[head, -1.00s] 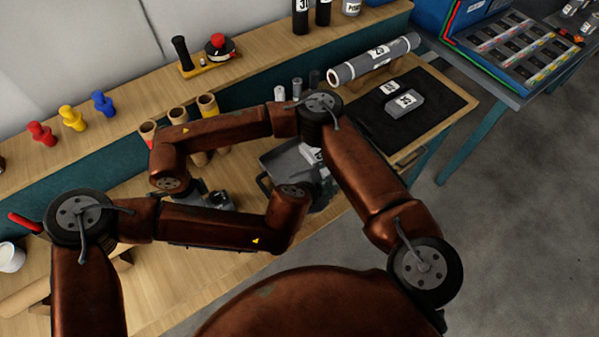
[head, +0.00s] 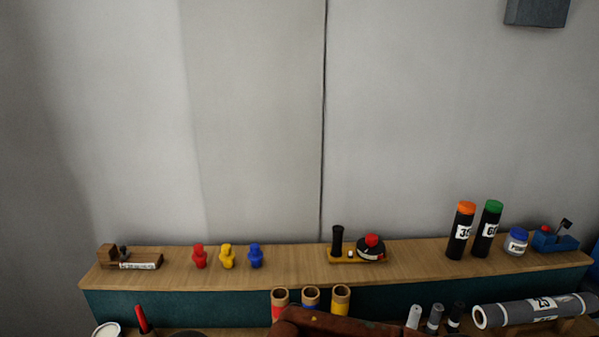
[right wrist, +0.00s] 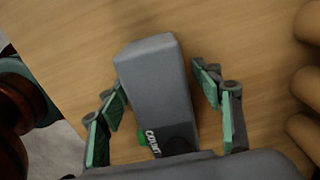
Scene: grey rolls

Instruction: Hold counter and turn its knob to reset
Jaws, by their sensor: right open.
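In the right wrist view, a grey box-shaped body with a white label that seems to read COUNT (right wrist: 157,85) lies over the wooden surface; I take it to be the counter. A small green part (right wrist: 143,138) and a dark rounded part (right wrist: 178,143) show near its lower end; I cannot tell which is the knob. My right gripper (right wrist: 160,82) is open, with one green-padded finger on each side of the body and gaps visible. Its lower end is hidden by my gripper's base. The left gripper is out of view.
A wooden shelf (head: 300,265) runs along the wall, holding red, yellow and blue pegs, bottles and small devices. Brown rounded shapes (right wrist: 305,82) lie at the right in the wrist view.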

